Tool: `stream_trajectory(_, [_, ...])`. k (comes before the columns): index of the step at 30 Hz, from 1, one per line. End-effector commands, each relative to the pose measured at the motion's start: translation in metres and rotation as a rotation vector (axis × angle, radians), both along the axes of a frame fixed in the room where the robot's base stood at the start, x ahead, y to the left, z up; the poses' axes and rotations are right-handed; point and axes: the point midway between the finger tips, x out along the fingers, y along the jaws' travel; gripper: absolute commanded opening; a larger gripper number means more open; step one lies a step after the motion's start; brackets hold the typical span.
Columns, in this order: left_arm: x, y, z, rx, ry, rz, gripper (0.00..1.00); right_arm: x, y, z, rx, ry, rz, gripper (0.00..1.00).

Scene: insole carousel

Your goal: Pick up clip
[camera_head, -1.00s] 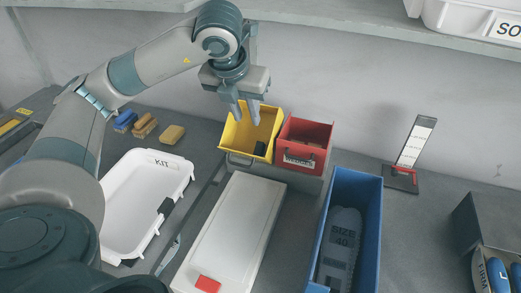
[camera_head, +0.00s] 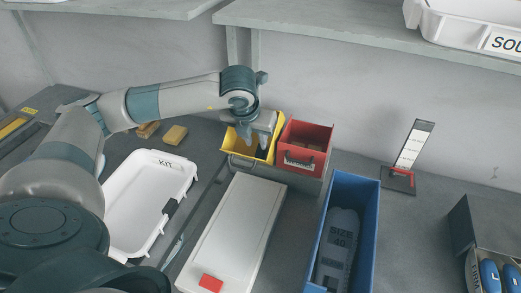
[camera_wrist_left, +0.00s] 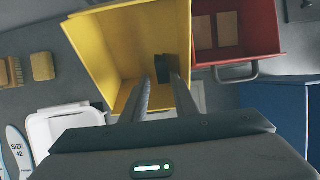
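A small black clip (camera_wrist_left: 162,68) is in the yellow bin (camera_wrist_left: 118,50), seen in the left wrist view near my fingertips. The yellow bin also shows in the head view (camera_head: 238,160), at the back beside the red bin. My left gripper (camera_head: 248,140) reaches down into the yellow bin from above. In the left wrist view its two fingers (camera_wrist_left: 161,75) are apart, with the clip between or just beyond their tips; contact cannot be told. In the head view the gripper hides most of the clip. My right gripper is not in view.
A red bin (camera_head: 305,137) stands directly right of the yellow one. A white KIT tray (camera_head: 122,228), a pale lidded box (camera_head: 232,235) and a blue bin (camera_head: 368,215) with dark insoles stand nearer. A shelf (camera_head: 350,25) runs overhead. A gauge stand (camera_head: 398,178) is at right.

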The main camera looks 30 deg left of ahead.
Motion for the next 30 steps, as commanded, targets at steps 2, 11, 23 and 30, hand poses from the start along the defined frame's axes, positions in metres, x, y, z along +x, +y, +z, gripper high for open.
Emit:
stream_trajectory(2, [0.001,0.000,-0.003,0.001,0.001,-0.001,0.27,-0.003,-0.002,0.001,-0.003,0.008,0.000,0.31])
stream_trajectory(11, [0.001,0.000,-0.004,0.000,0.001,0.000,0.27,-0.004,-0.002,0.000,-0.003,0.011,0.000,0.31])
stream_trajectory(23, [0.016,0.001,-0.025,0.000,0.004,0.002,0.27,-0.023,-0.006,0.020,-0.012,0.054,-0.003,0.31])
stream_trajectory(30, [0.025,0.003,-0.048,0.000,0.002,0.001,0.27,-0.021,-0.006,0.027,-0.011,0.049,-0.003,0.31])
